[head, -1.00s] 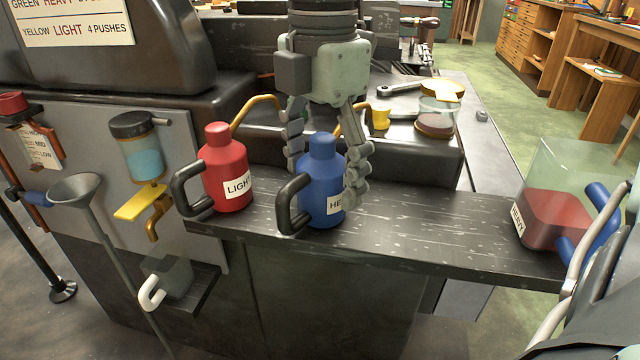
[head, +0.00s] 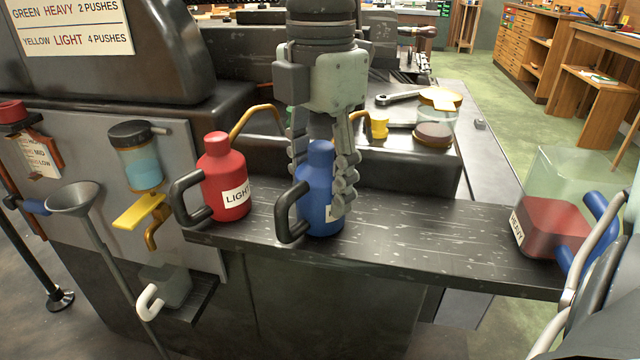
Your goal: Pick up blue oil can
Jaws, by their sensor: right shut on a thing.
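The can's base appears to rest on the shelf. The left gripper is not in view.
A red oil can (head: 226,180) labelled LIGHT stands close on the left. A clear container with red liquid (head: 552,225), labelled HEAVY, stands at the shelf's right end. The shelf between is clear. A funnel (head: 75,198) is at left.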

